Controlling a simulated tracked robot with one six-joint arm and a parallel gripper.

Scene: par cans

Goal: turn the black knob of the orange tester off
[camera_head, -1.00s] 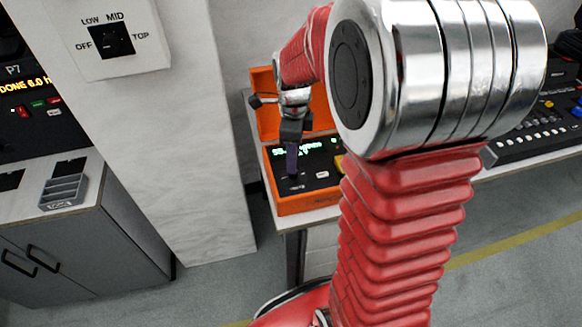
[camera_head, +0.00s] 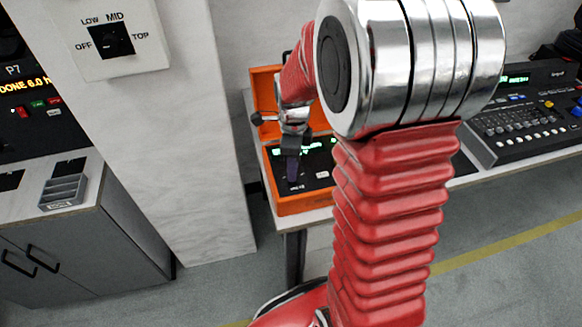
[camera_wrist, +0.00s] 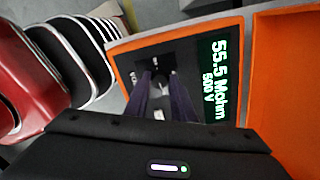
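The orange tester (camera_head: 306,203) stands open on a bench in the head view, its lid raised behind. Its lit display (camera_wrist: 213,80) reads 55.5 Mohm, 500 V in the wrist view. My gripper (camera_head: 292,184) points down over the left part of the tester's panel. In the wrist view my gripper (camera_wrist: 160,78) has its two dark fingers apart, one on each side of the black knob (camera_wrist: 160,88). I cannot tell whether they touch it. The fingers partly hide the knob and its labels; a pale mark shows on it.
A wall switch (camera_head: 111,40) marked OFF, LOW, MID, TOP is on the pillar at the upper left. A grey cabinet (camera_head: 80,235) stands at the left. A mixing console (camera_head: 530,115) lies on the bench at the right. My arm hides the bench's middle.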

